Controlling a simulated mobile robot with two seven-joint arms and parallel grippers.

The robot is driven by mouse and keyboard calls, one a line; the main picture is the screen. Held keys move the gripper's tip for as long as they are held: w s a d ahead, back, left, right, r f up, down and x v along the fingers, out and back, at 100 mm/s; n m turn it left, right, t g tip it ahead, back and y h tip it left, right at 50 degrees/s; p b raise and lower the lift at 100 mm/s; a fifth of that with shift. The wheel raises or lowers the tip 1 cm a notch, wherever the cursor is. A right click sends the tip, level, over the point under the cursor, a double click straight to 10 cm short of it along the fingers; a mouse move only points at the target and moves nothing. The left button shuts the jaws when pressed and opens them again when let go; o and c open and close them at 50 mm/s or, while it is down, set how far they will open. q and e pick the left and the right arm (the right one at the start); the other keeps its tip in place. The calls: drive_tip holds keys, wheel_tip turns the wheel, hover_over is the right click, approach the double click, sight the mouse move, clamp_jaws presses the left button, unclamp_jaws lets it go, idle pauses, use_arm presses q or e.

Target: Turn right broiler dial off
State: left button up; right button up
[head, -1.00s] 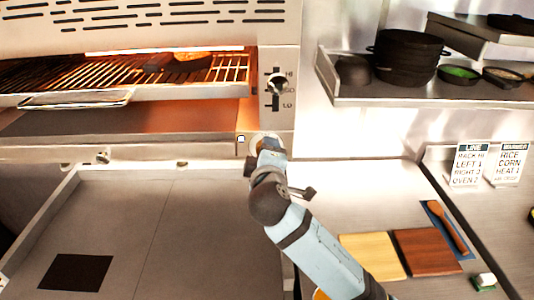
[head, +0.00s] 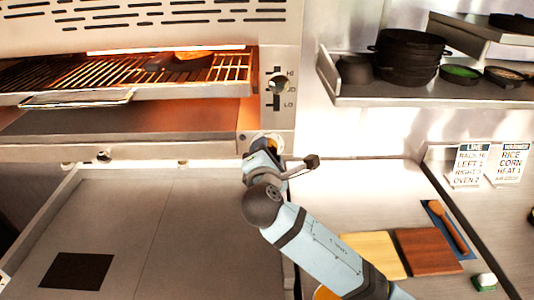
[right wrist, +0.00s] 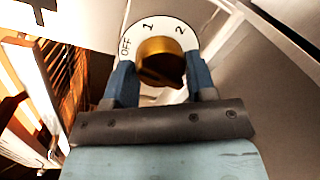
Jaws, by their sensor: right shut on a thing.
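The brass broiler dial (right wrist: 158,62) fills the middle of the right wrist view. It sits on a white round plate (right wrist: 178,29) marked OFF, 1 and 2. My right gripper (right wrist: 160,80) has its two blue fingers around the knob, one on each side, and is shut on it. I cannot tell clearly which mark the knob points to. In the head view my right gripper (head: 264,147) is at the broiler's lower right corner and mostly covers the dial. My left gripper is not in view.
The broiler's rack (head: 180,72) glows at upper left. A slotted lever (head: 278,84) with HI and LO marks is above the dial. A shelf (head: 430,98) with dark pans is at right. Cutting boards (head: 428,250) and two sign cards (head: 470,165) lie or stand on the right counter.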

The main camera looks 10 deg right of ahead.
drive_tip(key=shift+n, duration=0.9)
drive_tip(key=o, duration=0.9)
drive_tip(key=b+v, duration=0.3)
drive_tip(key=v, duration=1.1)
